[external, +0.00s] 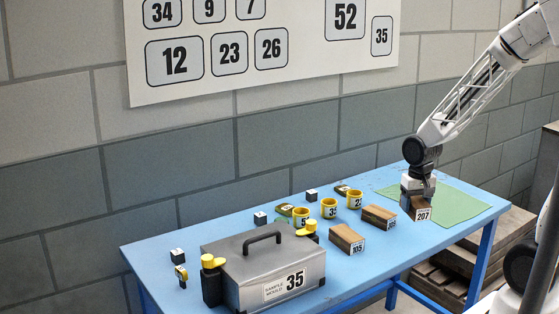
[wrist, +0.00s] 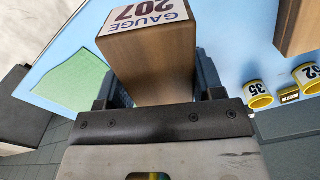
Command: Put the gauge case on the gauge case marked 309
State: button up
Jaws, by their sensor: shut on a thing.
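My gripper (external: 418,196) is shut on a wooden gauge case marked 207 (external: 409,206), at the right of the table. The held case fills the middle of the wrist view (wrist: 152,62), between the two fingers, its "GAUGE 207" label facing away from the palm. It appears to be held above the table. A second wooden case (external: 376,214) lies left of it; its label is too small to read surely. A third wooden case, marked 105 (external: 344,235), lies farther left. One wooden case (wrist: 297,25) shows at the wrist view's upper right.
A green mat (external: 462,206) lies at the table's right end. Yellow numbered cups (external: 329,209) and small dark blocks (external: 312,195) stand behind the cases. A large grey metal box marked 35 (external: 240,268) takes up the front left of the blue table (external: 150,250).

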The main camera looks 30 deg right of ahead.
send_over(380, 211)
jog(key=shift+a+f, duration=0.1)
jog(key=shift+f, duration=0.55)
dwell(0.3)
jog(key=shift+f, duration=1.75)
jog(key=shift+f, duration=0.1)
jog(key=o, duration=1.3)
